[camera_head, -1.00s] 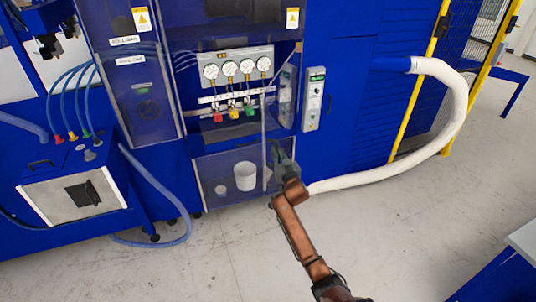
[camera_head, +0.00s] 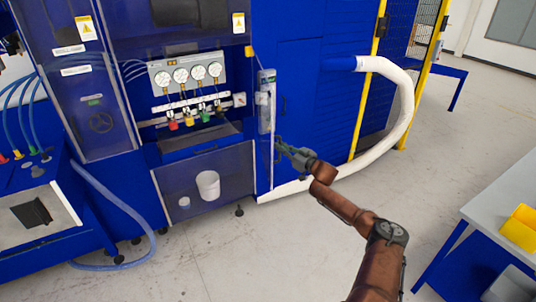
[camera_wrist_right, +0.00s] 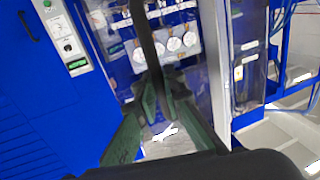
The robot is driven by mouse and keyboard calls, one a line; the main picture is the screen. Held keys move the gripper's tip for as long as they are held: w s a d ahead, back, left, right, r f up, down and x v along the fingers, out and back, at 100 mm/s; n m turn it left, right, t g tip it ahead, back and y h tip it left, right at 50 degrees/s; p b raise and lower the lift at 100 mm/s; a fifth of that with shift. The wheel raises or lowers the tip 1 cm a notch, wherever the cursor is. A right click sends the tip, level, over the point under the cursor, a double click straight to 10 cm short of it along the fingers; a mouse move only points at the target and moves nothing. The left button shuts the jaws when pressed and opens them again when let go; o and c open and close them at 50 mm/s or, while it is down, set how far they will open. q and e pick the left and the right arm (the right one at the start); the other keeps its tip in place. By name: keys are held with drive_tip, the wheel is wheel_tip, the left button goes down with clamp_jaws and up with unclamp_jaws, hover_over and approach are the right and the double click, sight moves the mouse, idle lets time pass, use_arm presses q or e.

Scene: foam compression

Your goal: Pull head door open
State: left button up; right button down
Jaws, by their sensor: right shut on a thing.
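The head door (camera_head: 265,125) is a clear panel on the blue machine. It stands swung out, nearly edge-on in the head view, in front of the control box. My right gripper (camera_head: 282,147) is at the door's outer side and shut on its dark upright handle. In the right wrist view, the dark handle bar (camera_wrist_right: 145,35) runs down between the green fingers of my right gripper (camera_wrist_right: 160,92). The fingers hide the exact grip. My left gripper is not in view.
The opening shows several gauges (camera_head: 181,76) and coloured valves. A white cup (camera_head: 208,185) sits behind the lower clear panel. A thick white hose (camera_head: 405,105) loops at the right. A grey table (camera_head: 500,205) with a yellow bin (camera_head: 520,228) stands at right. Floor in front is clear.

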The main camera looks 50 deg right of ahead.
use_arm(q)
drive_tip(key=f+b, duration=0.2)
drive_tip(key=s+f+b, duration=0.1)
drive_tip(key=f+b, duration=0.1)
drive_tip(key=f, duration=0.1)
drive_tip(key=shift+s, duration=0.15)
use_arm(e)
drive_tip(key=s+d+n+y, duration=0.1)
drive_tip(key=s+d, duration=0.3)
drive_tip(key=d, duration=0.2)
drive_tip(key=shift+f+y, duration=0.15)
drive_tip(key=shift+y, duration=0.25)
drive_tip(key=shift+d, duration=0.1)
drive_tip(key=c, duration=2)
unclamp_jaws()
drive_tip(key=shift+c, duration=0.2)
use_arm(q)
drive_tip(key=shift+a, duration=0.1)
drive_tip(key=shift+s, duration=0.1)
use_arm(e)
drive_tip(key=shift+s, duration=6)
